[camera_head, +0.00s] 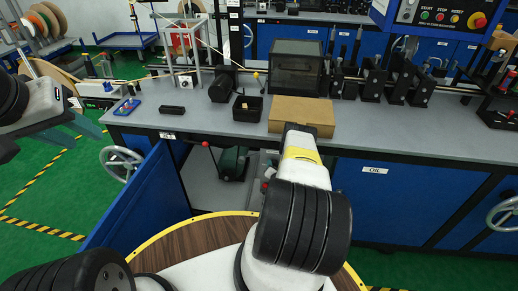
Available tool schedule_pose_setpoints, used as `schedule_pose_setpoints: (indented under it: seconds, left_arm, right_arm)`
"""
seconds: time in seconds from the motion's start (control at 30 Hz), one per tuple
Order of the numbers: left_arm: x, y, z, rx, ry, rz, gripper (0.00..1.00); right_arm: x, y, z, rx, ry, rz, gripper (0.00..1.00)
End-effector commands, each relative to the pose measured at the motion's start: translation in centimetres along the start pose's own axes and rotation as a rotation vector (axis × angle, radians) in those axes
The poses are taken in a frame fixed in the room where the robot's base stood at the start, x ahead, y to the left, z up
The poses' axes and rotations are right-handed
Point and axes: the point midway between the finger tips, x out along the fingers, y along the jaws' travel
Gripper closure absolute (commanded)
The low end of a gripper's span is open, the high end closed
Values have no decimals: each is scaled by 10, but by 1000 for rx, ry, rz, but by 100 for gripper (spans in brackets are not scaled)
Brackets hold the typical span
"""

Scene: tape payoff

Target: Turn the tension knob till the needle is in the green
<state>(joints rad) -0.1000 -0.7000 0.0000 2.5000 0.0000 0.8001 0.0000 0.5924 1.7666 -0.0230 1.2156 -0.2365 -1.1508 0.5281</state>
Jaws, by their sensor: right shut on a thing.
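My left gripper (84,131) is at the left edge, with two teal fingers apart and nothing visible between them. It is above the floor, left of the bench. My right arm reaches from the bottom middle to the bench's front edge, just before a cardboard box (302,112). Its fingers are hidden behind its own wrist, and so is anything they hold. I cannot make out the tension knob, the needle or the green band. Tape reels (45,20) stand at the far left, and another pale reel (52,82) is partly hidden by my left arm.
The grey bench (220,127) holds a small black bin (247,108), a dark clear-sided case (297,66), several black fixtures (374,80) and a blue tray (127,106). An open blue cabinet door (142,204) juts out at left.

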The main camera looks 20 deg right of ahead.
Motion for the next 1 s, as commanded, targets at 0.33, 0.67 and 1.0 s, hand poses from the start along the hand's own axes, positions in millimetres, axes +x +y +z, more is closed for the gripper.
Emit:
schedule_pose_setpoints:
  seconds: [0.33, 0.67, 1.0]
  left_arm:
    - [0, 0, 0, 0, 0, 0, 64]
    - [0, 0, 0, 0, 0, 0, 64]
    - [0, 0, 0, 0, 0, 0, 64]
  right_arm:
    - [0, 1, 0, 138, 1, -57, 100]
    - [0, 1, 0, 166, 1, -68, 100]
    - [0, 1, 0, 165, 1, -67, 43]
